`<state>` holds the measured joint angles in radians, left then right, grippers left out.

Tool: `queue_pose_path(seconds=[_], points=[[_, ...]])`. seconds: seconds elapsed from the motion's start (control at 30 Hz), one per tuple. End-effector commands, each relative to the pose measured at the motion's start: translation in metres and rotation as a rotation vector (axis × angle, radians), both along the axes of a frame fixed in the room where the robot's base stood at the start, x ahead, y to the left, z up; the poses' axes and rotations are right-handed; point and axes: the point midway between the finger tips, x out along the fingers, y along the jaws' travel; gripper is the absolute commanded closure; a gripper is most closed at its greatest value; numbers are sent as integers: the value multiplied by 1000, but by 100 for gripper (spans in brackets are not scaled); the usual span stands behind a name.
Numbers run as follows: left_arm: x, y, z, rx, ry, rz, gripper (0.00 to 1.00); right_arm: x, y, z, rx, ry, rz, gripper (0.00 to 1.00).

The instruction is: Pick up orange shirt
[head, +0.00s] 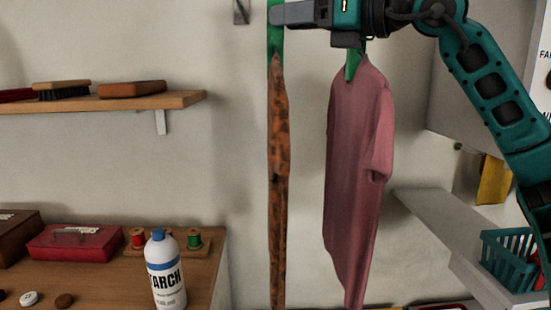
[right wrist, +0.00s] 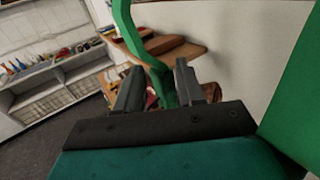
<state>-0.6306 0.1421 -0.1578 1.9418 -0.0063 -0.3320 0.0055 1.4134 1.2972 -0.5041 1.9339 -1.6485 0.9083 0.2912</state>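An orange-brown patterned shirt (head: 280,150) hangs nearly edge-on from a green hanger (head: 275,38) in the head view. My right gripper (head: 290,14) is at the top of that hanger, above the shirt. In the right wrist view the fingers of the right gripper (right wrist: 159,85) stand apart, with the green hanger (right wrist: 162,88) passing between them and space visible beside it. Whether either finger touches it I cannot tell. The orange shirt's cloth is not clear in the right wrist view. My left gripper is not in view.
A pink shirt (head: 355,170) hangs close on the right from another green hanger (head: 353,63). A wooden shelf (head: 180,100) with brushes is at left. Below it, a wooden counter (head: 120,275) holds a starch bottle (head: 166,275), a red box (head: 75,243) and thread spools. A teal basket (head: 510,260) is at right.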

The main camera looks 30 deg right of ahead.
Motion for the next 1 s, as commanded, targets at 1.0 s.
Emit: queue_pose_path(seconds=[1.0], points=[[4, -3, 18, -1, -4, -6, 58, 48, 22, -1, 1, 0, -1, 94]])
